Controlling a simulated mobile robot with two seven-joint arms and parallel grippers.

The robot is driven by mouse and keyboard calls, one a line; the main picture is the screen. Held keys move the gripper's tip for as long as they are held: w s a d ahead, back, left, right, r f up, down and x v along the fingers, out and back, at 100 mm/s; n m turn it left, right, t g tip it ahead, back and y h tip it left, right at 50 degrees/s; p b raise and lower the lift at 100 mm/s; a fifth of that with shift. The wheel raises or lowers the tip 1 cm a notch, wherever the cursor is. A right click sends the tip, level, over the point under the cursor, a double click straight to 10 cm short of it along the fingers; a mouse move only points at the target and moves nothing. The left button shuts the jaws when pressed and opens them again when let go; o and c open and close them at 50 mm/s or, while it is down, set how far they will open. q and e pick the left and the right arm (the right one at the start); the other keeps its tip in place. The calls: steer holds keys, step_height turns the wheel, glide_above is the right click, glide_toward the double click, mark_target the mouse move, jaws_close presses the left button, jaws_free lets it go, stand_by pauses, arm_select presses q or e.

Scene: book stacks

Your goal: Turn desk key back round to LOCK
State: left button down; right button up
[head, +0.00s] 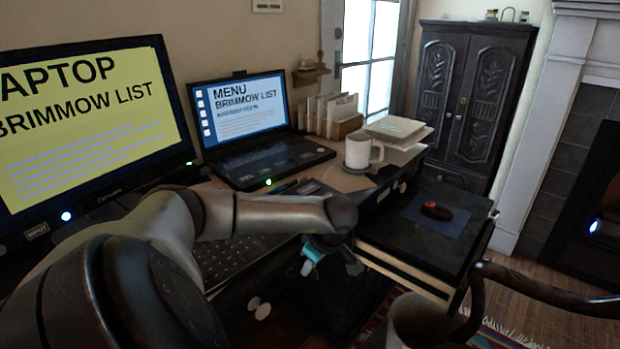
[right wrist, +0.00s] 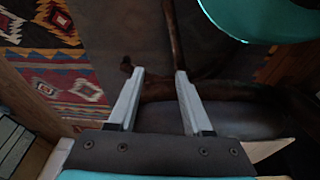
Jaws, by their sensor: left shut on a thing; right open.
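My left gripper (head: 330,256) is at the front of the desk (head: 385,193), just left of the pulled-out drawer (head: 425,226). It points toward the desk front, low under the desktop edge. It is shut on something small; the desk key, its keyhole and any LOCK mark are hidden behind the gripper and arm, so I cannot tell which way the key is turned. In the right wrist view my right gripper (right wrist: 158,74) is open and empty, with dark curved wood (right wrist: 205,88) beyond its fingers.
The open drawer holds a blue pad (head: 428,222) with a dark red-topped mouse (head: 436,211). A white mug (head: 361,151), laptop (head: 268,158) and monitor (head: 95,125) stand on the desk. A curved wooden chair arm (head: 540,290) is at lower right. A patterned rug (right wrist: 65,85) covers the floor.

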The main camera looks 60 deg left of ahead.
arm_select(q)
steer(key=shift+d+f, duration=0.15)
stand_by(0.7)
steer(key=c, duration=0.9)
jaws_free()
steer(key=shift+r, duration=0.35)
steer(key=shift+p+v, duration=2.7)
steer(key=shift+v, duration=4.65)
arm_select(e)
steer(key=s+d+f, duration=0.4)
steer(key=s+f, duration=0.2)
steer(key=f, duration=0.2)
steer(key=shift+d+f, duration=0.25)
steer(key=shift+f, duration=0.1)
steer(key=shift+s, duration=0.1)
